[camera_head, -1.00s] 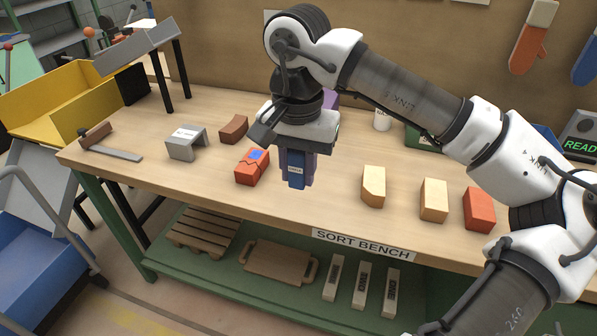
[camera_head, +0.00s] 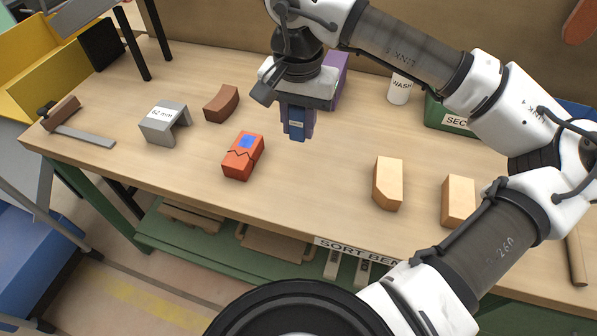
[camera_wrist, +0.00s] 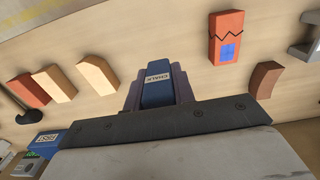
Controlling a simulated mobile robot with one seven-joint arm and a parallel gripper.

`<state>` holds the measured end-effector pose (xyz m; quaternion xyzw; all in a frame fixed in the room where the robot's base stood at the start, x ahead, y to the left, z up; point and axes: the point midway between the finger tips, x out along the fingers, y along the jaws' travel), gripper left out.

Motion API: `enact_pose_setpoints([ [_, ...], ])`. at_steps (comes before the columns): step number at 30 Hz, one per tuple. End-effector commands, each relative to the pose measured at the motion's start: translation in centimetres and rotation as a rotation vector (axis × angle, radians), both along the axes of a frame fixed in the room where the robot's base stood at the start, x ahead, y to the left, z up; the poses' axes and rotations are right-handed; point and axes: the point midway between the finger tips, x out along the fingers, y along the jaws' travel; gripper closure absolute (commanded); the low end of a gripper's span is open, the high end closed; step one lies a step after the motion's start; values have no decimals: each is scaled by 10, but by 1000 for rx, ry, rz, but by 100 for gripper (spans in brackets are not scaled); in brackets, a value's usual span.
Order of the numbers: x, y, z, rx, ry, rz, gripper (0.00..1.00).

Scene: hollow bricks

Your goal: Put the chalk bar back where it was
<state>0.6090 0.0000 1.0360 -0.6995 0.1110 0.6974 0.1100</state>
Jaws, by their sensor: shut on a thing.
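A blue chalk bar (camera_head: 297,124) is held upright between the purple-grey fingers of my gripper (camera_head: 297,130). My gripper is shut on it, over the middle of the sort bench (camera_head: 310,215). In the wrist view the chalk bar (camera_wrist: 157,86) shows its white "CHALK" label, with a finger of my gripper (camera_wrist: 157,92) on each side. The bar's upper part is hidden by the gripper. I cannot tell whether its lower end touches the bench.
A cracked red brick (camera_head: 242,156) with a blue patch lies left of the gripper. Beyond it are a brown curved brick (camera_head: 221,103) and a grey "62 mm" gauge (camera_head: 165,122). Two tan bricks (camera_head: 388,184) (camera_head: 459,200) stand right. A white "WASH" cup (camera_head: 399,89) stands behind.

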Motion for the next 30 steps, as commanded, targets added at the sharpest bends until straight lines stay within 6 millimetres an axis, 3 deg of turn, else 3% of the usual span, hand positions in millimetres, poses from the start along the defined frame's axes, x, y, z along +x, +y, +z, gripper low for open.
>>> enact_pose_setpoints([
  [6, -1, 0, -58, 3, 3, 1, 98],
  [12, -1, 1, -102, 4, 2, 1, 98],
  [25, 0, 0, -150, 3, 1, 0, 98],
  [30, 0, 0, -156, 0, -2, 1, 98],
])
